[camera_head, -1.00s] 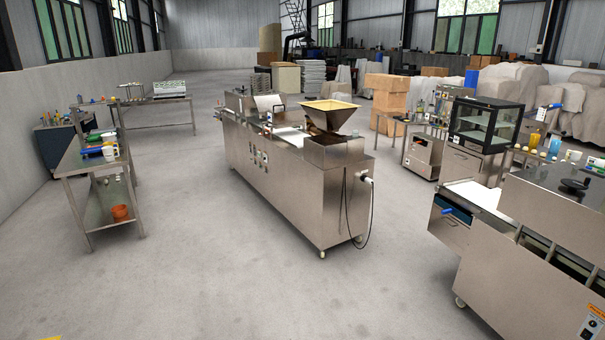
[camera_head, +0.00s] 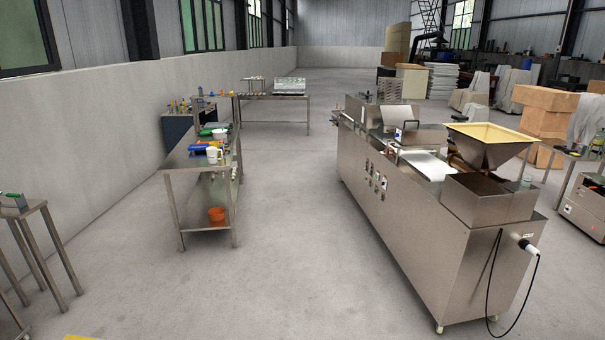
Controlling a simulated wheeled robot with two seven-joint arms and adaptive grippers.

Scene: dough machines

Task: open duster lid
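A long stainless steel dough machine (camera_head: 385,210) stands on the floor at the right in the head view. A hopper with a cream inner face (camera_head: 490,143) sits on its near end. Farther along its top are a small metal cover with a dark handle (camera_head: 418,136) and an upright metal panel (camera_head: 396,118). I cannot tell for certain which of these parts is the duster lid, or whether it is open or shut. Neither of my grippers is in view.
A steel table (camera_head: 196,165) with small items stands left of the machine, an orange pot (camera_head: 217,214) on its lower shelf. Another table (camera_head: 275,97) is farther back. A cable (camera_head: 492,285) hangs at the machine's near end. The floor (camera_head: 290,250) between table and machine is clear.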

